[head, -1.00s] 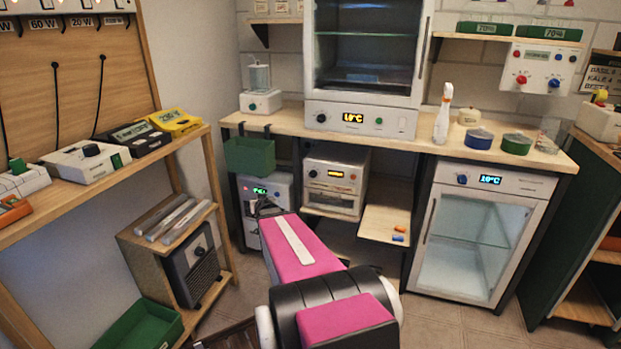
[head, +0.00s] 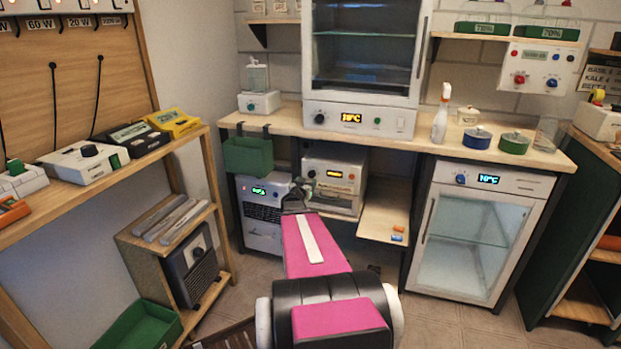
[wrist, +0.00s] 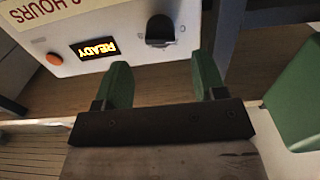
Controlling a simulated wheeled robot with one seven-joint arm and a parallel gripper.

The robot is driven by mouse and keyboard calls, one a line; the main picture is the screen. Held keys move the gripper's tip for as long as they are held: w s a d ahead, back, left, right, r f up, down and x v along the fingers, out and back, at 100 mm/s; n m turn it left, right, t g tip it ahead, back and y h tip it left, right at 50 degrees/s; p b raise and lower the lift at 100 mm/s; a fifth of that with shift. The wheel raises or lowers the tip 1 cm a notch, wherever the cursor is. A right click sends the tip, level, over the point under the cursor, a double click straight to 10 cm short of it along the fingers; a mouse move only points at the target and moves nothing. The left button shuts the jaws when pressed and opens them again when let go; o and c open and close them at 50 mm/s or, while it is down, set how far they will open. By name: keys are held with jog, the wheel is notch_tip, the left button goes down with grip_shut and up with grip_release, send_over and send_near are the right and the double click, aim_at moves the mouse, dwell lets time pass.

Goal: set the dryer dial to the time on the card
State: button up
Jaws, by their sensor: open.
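The dryer panel (wrist: 125,45) is white in the wrist view, with a lit amber display (wrist: 93,48) reading READY. A round orange button (wrist: 54,59) sits beside the display. The dark dial (wrist: 160,30) is on the other side. A cream card (wrist: 45,10) with red letters shows "HOURS"; its number is cut off at the edge. My gripper (wrist: 162,78) has green fingers, spread apart and empty. The dial lies beyond the gap between the fingertips, apart from them. In the head view my gripper (head: 297,195) is in front of the small amber-display dryer (head: 333,190).
A green bin (head: 248,156) hangs from the bench edge, left of the dryer; a green shape (wrist: 300,95) is close on the right in the wrist view. A white unit with a green display (head: 262,215) stands left of the dryer. A low shelf (head: 383,212) is right.

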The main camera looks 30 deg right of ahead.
aim_at(310, 176)
jog(key=x, duration=0.6)
jog(key=shift+w, duration=0.1)
jog(key=c, duration=0.9)
